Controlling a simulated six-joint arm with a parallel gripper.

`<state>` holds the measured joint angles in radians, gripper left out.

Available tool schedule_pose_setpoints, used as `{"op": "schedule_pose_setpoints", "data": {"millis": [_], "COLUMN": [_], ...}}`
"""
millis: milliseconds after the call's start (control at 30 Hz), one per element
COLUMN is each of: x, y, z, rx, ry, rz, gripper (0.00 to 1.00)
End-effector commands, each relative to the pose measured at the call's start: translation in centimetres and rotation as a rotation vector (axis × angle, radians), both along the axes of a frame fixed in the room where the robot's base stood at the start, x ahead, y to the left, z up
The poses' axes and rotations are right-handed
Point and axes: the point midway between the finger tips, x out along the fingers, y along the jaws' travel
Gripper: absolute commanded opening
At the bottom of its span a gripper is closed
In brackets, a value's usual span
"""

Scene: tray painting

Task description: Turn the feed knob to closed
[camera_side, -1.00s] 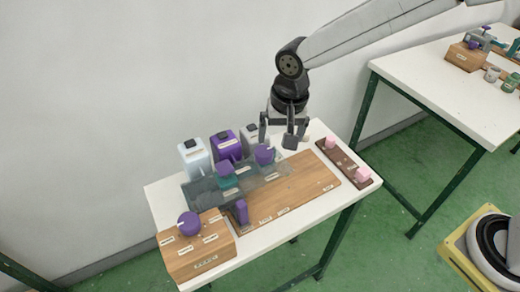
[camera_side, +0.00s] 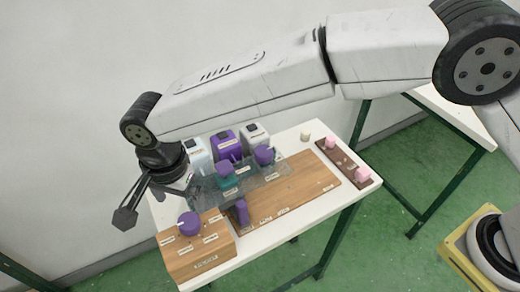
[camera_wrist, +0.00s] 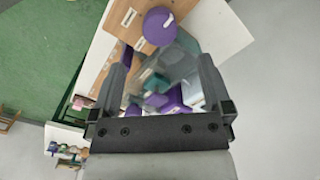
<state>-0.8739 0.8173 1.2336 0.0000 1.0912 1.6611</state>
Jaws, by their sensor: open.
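The feed knob is a round purple knob (camera_side: 189,222) with a white pointer mark, on top of a wooden box (camera_side: 197,262) at the near left end of the table. Small labels surround it, too small to read. In the wrist view the purple knob (camera_wrist: 159,27) lies beyond the fingertips, its white mark toward the right. My gripper (camera_side: 158,205) is open and empty, above and to the left of the knob, not touching it. In the wrist view my gripper (camera_wrist: 160,70) shows its two fingers spread wide.
A teal knob (camera_side: 226,172) and a purple knob (camera_side: 264,155) stand on a clear panel behind the box. White and purple containers (camera_side: 227,145) stand at the back, partly hidden by my arm. An upright purple lever (camera_side: 241,211) is beside the box. Pink pieces (camera_side: 362,172) sit at right.

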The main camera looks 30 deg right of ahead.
Motion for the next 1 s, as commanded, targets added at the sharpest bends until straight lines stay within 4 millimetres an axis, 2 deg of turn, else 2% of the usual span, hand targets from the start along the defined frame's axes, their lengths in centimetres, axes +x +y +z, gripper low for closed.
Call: {"op": "schedule_pose_setpoints", "data": {"millis": [267, 733, 1000], "x": [0.0, 0.0, 0.0], "y": [-0.1, -0.1, -0.1], "z": [-1.2, -6.6, -7.8], "rx": [-0.001, -0.001, 0.0], "ry": [0.001, 0.001, 0.0], "rz": [0.001, 0.002, 0.002], "gripper": [1.0, 1.0, 1.0]}}
